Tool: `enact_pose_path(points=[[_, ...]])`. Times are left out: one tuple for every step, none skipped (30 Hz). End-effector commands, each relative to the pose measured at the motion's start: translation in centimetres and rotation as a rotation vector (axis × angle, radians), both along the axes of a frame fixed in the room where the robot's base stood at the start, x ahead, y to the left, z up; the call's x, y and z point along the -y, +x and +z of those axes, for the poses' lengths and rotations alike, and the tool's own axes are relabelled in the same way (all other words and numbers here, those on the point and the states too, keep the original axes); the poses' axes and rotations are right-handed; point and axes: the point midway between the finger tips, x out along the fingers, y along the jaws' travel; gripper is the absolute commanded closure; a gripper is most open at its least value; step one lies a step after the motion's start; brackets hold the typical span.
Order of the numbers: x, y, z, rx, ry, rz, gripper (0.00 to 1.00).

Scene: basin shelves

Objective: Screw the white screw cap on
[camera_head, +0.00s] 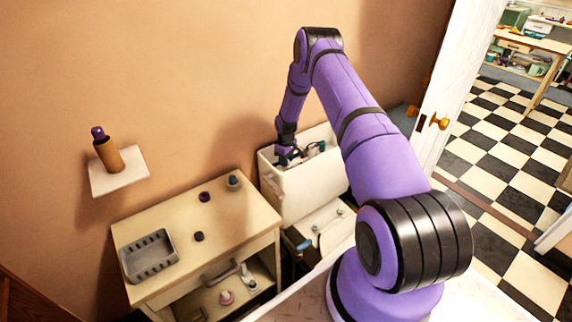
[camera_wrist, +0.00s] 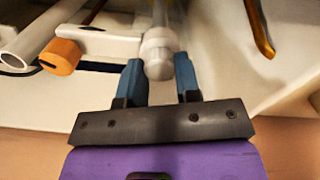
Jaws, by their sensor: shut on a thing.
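In the wrist view, a white screw cap (camera_wrist: 158,68) with a rounded end and a wider collar sits between the two blue fingers of my gripper (camera_wrist: 160,80). My gripper is shut on it. A pale, blurred upright tube is in line with the cap beyond it, and a white arm-like piece joins near its collar from the left. I cannot tell how far the cap is on its thread. In the head view my gripper (camera_head: 287,158) is down at the open top of a white tank (camera_head: 305,187), and the cap is hidden there.
In the wrist view an orange knob (camera_wrist: 61,57) and a white pipe (camera_wrist: 35,35) are left of the cap; a brass-coloured rod (camera_wrist: 258,28) is right. A cabinet (camera_head: 150,222) holds a grey tray (camera_head: 150,256) and small items. A wall shelf (camera_head: 118,172) bears a brown bottle (camera_head: 108,153).

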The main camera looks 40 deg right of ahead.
Motion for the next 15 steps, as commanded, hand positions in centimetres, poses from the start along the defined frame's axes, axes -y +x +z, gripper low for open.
enact_pose_path(points=[[-0.09,0.06,0.01,0.001,0.000,-0.012,1.00],[-0.08,0.06,0.01,0.001,0.000,-0.021,1.00],[-0.08,0.06,0.01,0.001,0.000,-0.031,1.00],[-0.07,0.06,0.01,0.001,0.000,-0.036,1.00],[-0.07,0.05,0.01,0.001,0.001,-0.034,1.00],[-0.07,0.05,0.01,0.001,0.000,-0.034,0.65],[-0.07,0.05,0.01,0.001,0.000,-0.034,0.58],[-0.07,0.05,0.01,0.001,0.001,-0.033,0.58],[-0.06,0.04,0.00,0.001,0.000,-0.033,0.58],[-0.05,0.03,0.00,0.001,0.000,-0.033,0.58],[-0.04,0.04,0.00,0.001,0.000,-0.033,0.58],[-0.04,0.03,0.00,0.001,0.000,-0.033,0.58],[-0.03,0.02,0.00,0.001,0.000,-0.033,0.58],[-0.03,0.02,0.01,0.001,0.000,-0.033,0.58],[-0.02,0.02,0.06,0.001,0.000,-0.033,0.58]])
